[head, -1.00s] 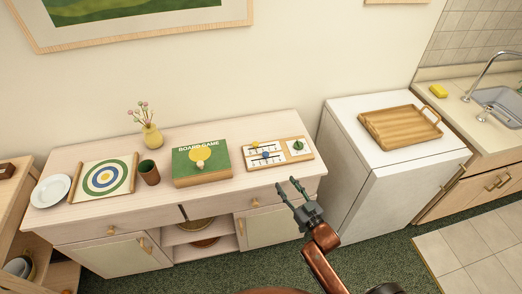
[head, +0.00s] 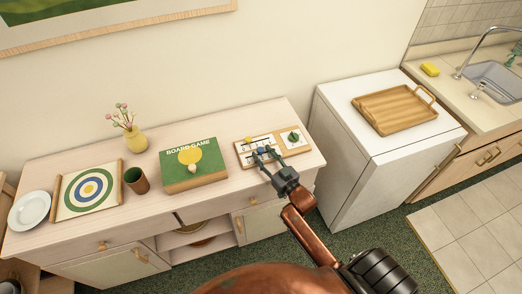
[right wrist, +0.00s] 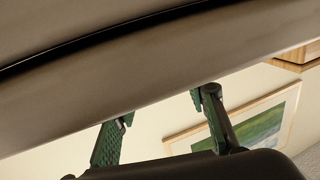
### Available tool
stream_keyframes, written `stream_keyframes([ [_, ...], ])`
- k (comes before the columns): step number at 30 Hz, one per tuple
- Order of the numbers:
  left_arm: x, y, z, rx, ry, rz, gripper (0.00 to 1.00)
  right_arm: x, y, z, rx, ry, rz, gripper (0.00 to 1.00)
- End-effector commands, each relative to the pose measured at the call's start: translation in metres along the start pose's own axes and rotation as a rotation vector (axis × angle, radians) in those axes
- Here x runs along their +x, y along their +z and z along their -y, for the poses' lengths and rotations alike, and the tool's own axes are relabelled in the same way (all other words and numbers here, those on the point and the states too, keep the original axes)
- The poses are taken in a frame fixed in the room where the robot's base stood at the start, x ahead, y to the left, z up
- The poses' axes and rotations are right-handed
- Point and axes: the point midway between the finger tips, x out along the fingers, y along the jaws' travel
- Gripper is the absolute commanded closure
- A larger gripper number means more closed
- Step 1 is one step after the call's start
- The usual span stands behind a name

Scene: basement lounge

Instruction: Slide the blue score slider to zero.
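The score board (head: 244,158) is a light wooden board with white panels, at the right end of the sideboard top. It carries a blue slider (head: 262,150), a yellow one (head: 249,139) and a green round knob (head: 293,137). My right gripper (head: 265,154) is open, its two fingers apart and reaching over the board's front edge by the blue slider. I cannot tell whether they touch it. The fingers partly hide the slider and the scale marks. In the right wrist view, the open fingers (right wrist: 158,108) have nothing visible between them. My left gripper is not in view.
The sideboard (head: 150,219) also holds a green board game box (head: 178,179), a brown cup (head: 137,181), a yellow vase (head: 135,141), a target board (head: 68,207) and a white plate (head: 29,210). A white cabinet (head: 347,131) with a wooden tray (head: 396,112) stands to the right.

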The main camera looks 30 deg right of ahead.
Motion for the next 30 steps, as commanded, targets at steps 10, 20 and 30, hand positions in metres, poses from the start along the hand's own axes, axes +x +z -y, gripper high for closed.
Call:
stream_keyframes([
  [10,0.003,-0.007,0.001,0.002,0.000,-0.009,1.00,0.024,0.000,-0.001,0.000,0.001,0.001,0.60],
  [20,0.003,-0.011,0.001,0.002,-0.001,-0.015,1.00,0.023,0.000,-0.003,0.000,0.004,0.001,0.70],
  [30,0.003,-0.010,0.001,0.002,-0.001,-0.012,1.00,0.023,0.000,-0.003,0.000,0.004,0.000,0.93],
])
